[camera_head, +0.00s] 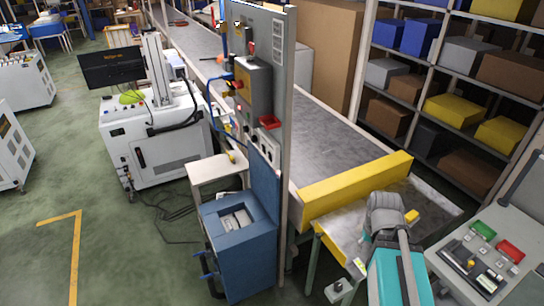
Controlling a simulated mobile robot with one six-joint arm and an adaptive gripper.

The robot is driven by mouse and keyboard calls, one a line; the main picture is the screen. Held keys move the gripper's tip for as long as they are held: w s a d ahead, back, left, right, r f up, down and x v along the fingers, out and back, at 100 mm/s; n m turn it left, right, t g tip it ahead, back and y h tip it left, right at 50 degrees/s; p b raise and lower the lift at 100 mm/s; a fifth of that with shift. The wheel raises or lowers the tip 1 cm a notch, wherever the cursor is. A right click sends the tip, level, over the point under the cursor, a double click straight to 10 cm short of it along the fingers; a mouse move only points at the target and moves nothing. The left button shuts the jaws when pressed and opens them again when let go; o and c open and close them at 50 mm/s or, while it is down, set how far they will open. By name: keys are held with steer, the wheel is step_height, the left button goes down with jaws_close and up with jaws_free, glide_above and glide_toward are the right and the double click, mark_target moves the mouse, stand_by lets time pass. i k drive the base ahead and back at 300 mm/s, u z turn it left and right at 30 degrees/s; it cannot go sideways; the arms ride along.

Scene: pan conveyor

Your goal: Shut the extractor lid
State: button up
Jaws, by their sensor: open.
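A blue box-like cabinet (238,262), which looks like the extractor, stands on the floor left of the grey upright post. Its top has an opening with a pale grey part (236,220) inside. A blue panel (264,184), which looks like its lid, stands upright at the back right edge of the opening, so the top is uncovered. Blue handle-like parts (209,268) stick out on the cabinet's left side. Grey and teal parts that look like my own arm show at lower right, apart from the cabinet. I cannot make out my gripper's fingers.
A grey post (287,130) with a control box (253,92) rises beside the cabinet. A conveyor (335,140) ends at a yellow bar (355,188). A small pale table (212,170) and a white cart (160,145) stand behind, with cables on the floor. Open floor (130,245) lies left.

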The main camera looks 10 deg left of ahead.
mark_target(264, 181)
steer(key=u, duration=0.1)
steer(key=i, duration=0.95)
steer(key=z, duration=0.05)
